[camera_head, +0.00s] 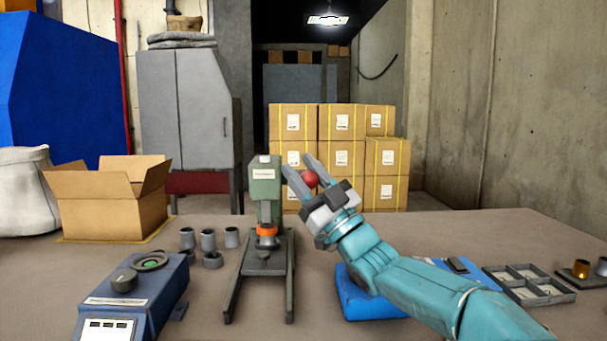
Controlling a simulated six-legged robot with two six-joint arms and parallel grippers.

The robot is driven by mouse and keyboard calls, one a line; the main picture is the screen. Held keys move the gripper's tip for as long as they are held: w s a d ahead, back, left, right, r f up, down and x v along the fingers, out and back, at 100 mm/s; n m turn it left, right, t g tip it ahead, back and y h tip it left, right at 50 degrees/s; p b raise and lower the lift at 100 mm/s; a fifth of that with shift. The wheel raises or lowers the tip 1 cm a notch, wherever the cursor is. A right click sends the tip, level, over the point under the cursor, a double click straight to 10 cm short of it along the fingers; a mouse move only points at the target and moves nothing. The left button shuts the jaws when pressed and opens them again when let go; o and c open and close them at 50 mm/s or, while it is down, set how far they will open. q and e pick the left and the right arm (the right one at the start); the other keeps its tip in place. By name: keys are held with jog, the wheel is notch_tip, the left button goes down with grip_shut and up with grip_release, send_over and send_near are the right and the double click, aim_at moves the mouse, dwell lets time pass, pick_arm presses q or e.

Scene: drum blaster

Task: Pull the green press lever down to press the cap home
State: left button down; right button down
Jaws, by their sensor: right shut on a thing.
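The green press (264,190) stands upright on the table near the middle, on a dark base with two long legs. Under its head is an orange ring-shaped part (267,230), with a dark piece below it; I cannot tell which is the cap. My right gripper (300,166) is at the press's right side, pointing up and left. Its fingers are shut on the red ball knob (309,179) of the press lever. The lever's arm is mostly hidden behind the fingers. My left gripper is not in view.
Several grey cups (208,240) stand left of the press. A blue device (135,300) is at front left and an open carton (110,205) behind it. A blue block (365,300) lies under my right arm. A divided tray (527,285) is at right.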

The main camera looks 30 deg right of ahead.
jog(key=c, duration=0.7)
grip_release()
jog(key=v, duration=0.7)
jog(key=shift+s+f, duration=0.15)
jog(key=shift+f, duration=0.05)
